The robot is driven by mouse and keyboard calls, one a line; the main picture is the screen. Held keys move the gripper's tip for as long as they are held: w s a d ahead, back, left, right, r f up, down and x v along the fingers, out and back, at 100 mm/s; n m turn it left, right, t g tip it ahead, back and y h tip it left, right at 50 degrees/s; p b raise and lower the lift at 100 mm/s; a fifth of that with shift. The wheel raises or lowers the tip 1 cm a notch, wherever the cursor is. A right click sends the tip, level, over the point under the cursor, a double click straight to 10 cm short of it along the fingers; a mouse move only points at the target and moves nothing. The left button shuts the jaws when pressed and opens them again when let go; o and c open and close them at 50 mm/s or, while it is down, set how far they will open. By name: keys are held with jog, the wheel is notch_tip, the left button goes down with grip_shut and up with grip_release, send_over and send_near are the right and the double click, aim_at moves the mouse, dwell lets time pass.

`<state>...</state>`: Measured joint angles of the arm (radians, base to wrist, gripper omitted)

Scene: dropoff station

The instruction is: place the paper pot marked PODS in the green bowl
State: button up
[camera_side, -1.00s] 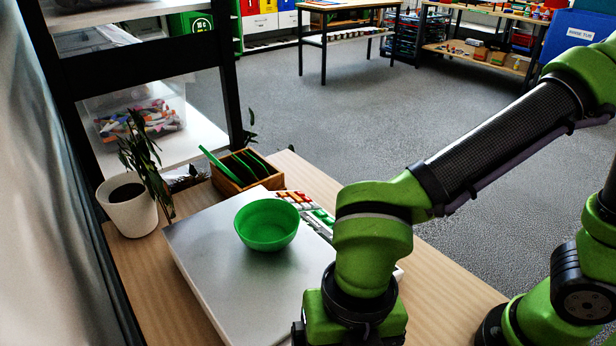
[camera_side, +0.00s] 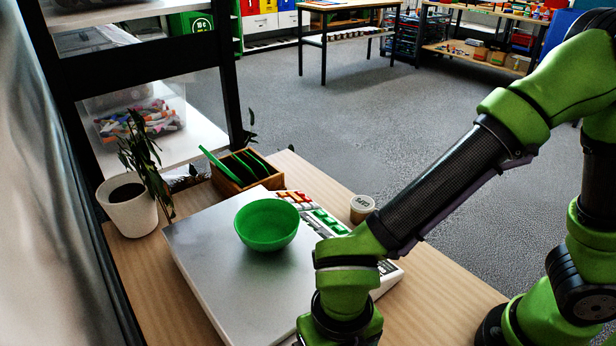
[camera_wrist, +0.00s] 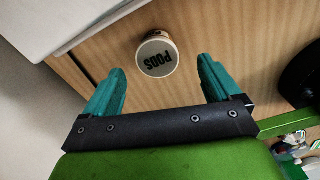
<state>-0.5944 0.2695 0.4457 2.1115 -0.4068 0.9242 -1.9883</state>
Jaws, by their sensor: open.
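The paper pot marked PODS (camera_wrist: 157,57) stands on the wooden table in the wrist view, its lid with dark lettering facing the camera. My gripper (camera_wrist: 160,66) is open, its two teal fingers either side of the pot in the picture. The pot looks lower than the fingertips and apart from them. The green bowl (camera_side: 267,225) sits upright on the grey-white platform (camera_side: 215,275) in the side view and looks empty. My gripper's fingers are out of sight below the side view's edge. The PODS pot cannot be made out for certain there.
A lidded paper pot (camera_side: 362,206), lettering possibly CUPS, stands behind my forearm on the table. Coloured keys (camera_side: 322,220) line the platform's right side. A wooden box with green dividers (camera_side: 243,172) and a potted plant (camera_side: 130,205) stand behind. Bare table (camera_side: 435,300) shows at right.

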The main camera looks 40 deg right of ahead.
jog(key=shift+a+f, duration=0.2)
jog(key=shift+f, duration=2.85)
jog(key=shift+c, duration=0.4)
jog(key=c, duration=1.2)
notch_tip(320, 180, up, 9)
jog(key=shift+w+f, duration=0.15)
jog(key=shift+w+a+r+m, duration=0.15)
jog(key=shift+w+r+m, duration=0.15)
jog(key=shift+w+r, duration=0.6)
jog(key=w+d+r+m, duration=0.3)
jog(key=w+r+m, duration=0.15)
jog(key=w, duration=0.65)
jog(key=w+d+r+m, duration=0.35)
jog(key=w+r, duration=0.25)
jog(key=w, duration=0.6)
send_over(269, 237)
jog(key=shift+m, duration=0.4)
notch_tip(269, 237, down, 10)
jog(key=shift+r, duration=0.25)
